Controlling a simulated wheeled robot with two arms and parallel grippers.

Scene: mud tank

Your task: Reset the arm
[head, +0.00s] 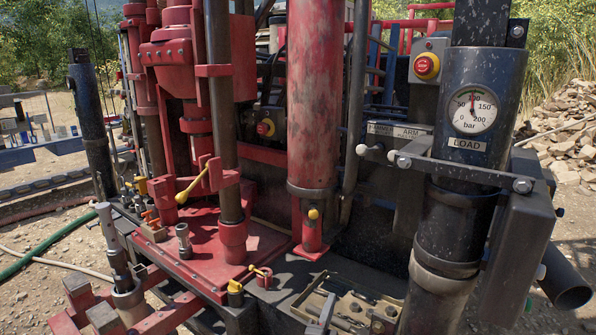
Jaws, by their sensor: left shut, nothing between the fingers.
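A label reading ARM (412,132) sits on a dark panel right of center, beside another label that is hard to read. Below them a lever with a pale knob (362,150) points left, and a second pale knob (392,156) is close to its right. A red stop button (426,66) on a yellow ring is on a grey box above the labels. My right gripper is not in view.
A round bar gauge (473,110) marked LOAD is on the dark column at right. A tool tray (300,310) lies at the bottom center. A red cylinder (311,95) and red drill frame (190,60) fill the middle. A yellow-handled lever (190,187) stands left.

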